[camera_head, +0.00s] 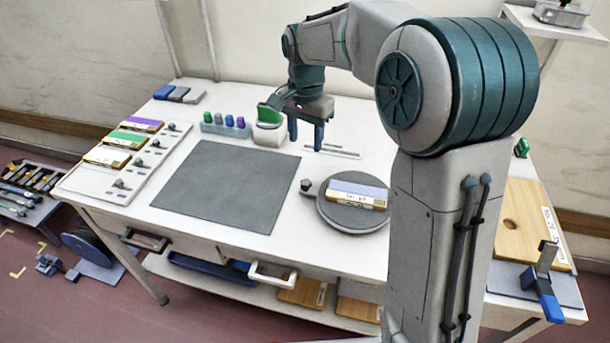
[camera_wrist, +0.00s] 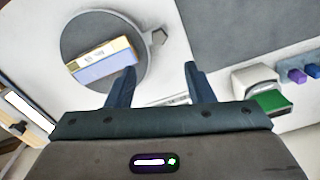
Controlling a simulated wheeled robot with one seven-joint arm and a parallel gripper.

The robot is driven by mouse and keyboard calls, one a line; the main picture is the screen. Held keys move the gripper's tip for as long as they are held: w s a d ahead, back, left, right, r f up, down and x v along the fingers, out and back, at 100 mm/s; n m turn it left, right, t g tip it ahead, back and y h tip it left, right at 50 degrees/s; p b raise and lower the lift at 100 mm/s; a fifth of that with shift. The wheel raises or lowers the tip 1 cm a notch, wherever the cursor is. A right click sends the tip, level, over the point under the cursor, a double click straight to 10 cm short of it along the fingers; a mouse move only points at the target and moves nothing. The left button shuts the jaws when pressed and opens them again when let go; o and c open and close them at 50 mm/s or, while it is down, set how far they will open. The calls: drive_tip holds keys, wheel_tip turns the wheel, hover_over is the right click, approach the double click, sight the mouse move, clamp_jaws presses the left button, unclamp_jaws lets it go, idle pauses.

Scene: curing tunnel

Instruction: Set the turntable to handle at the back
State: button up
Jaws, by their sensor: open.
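The turntable (camera_head: 345,220) is a dark grey disc on the white table, just left of my arm's upright link. A box with a purple and tan label (camera_head: 357,195) lies on the disc. In the wrist view the turntable (camera_wrist: 78,36) is at the upper left, with its knob (camera_wrist: 159,36) at the disc's right edge. My gripper (camera_head: 306,146) is open and empty above the table, behind the turntable and apart from it. Its two fingers (camera_wrist: 157,80) show in the wrist view.
A grey mat (camera_head: 227,186) lies left of the turntable. A white block with a green top (camera_head: 268,124) and a rack of coloured pegs (camera_head: 225,126) stand behind it. A panel with labelled boxes (camera_head: 112,158) is at the left. Wooden boards (camera_head: 525,232) lie at the right.

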sight(306, 182)
wheel_tip(306, 182, down, 13)
drive_tip(key=shift+f, duration=0.15)
idle(0.4)
clamp_jaws()
